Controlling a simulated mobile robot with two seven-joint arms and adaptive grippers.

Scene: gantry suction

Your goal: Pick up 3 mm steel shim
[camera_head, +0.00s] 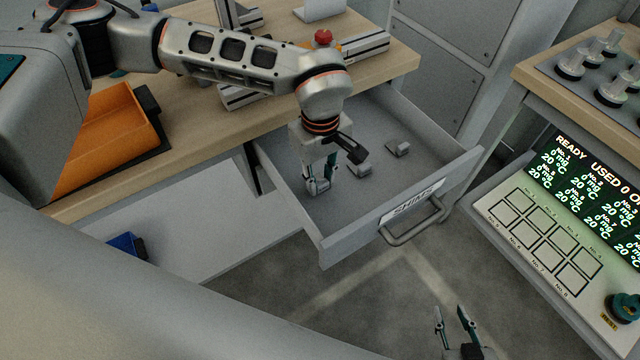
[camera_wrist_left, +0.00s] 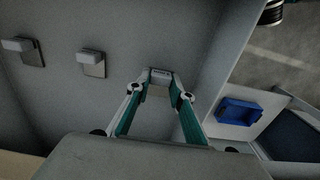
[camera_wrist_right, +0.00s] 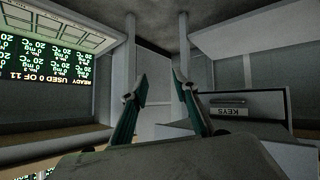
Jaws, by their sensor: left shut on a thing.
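An open drawer labelled "SHIMS" (camera_head: 412,200) holds several small grey shims. My left gripper (camera_head: 320,186) reaches down into it near its left side and is shut on a small grey shim. In the left wrist view the held shim (camera_wrist_left: 160,76) sits between the fingertips, with marks on it too small to read. Two other shims, a middle one (camera_head: 360,165) and a far one (camera_head: 399,149), lie on the drawer floor, apart from the gripper. I cannot tell thicknesses. My right gripper (camera_head: 457,322) is open and empty, low over the floor.
The drawer's front wall and handle (camera_head: 415,222) stand before my left gripper. Above is a wooden bench with an orange tray (camera_head: 105,140) and a red button (camera_head: 323,37). On the right are a display panel (camera_head: 590,190) and numbered pads (camera_head: 540,245). A blue bin (camera_head: 127,246) is at lower left.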

